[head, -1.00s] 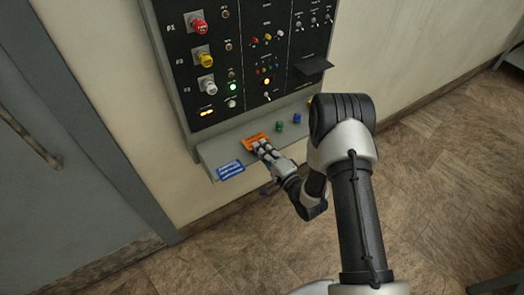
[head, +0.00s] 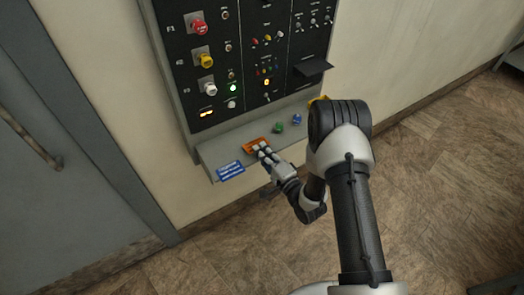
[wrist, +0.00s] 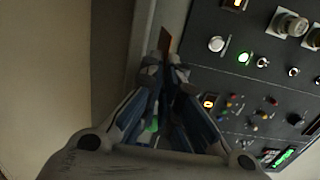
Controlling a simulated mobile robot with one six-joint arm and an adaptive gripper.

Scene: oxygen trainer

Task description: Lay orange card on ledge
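The orange card (head: 255,143) is at the ledge (head: 213,155) below the control panel, just right of a blue card, in the head view. My gripper (head: 264,151) reaches it from the front right, with its fingertips at the card's near edge. In the wrist view my gripper's fingers (wrist: 165,68) come together, and the orange card (wrist: 165,38) sticks out beyond them, seen nearly edge-on. The gripper looks shut on the card. Whether the card touches the ledge I cannot tell.
The blue card (head: 230,170) lies at the ledge's left end. A green knob-like piece (head: 278,127) and a blue one (head: 297,119) stand to the right on the ledge. A yellow item (head: 318,101) is partly hidden by my arm. The panel (head: 262,70) rises behind.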

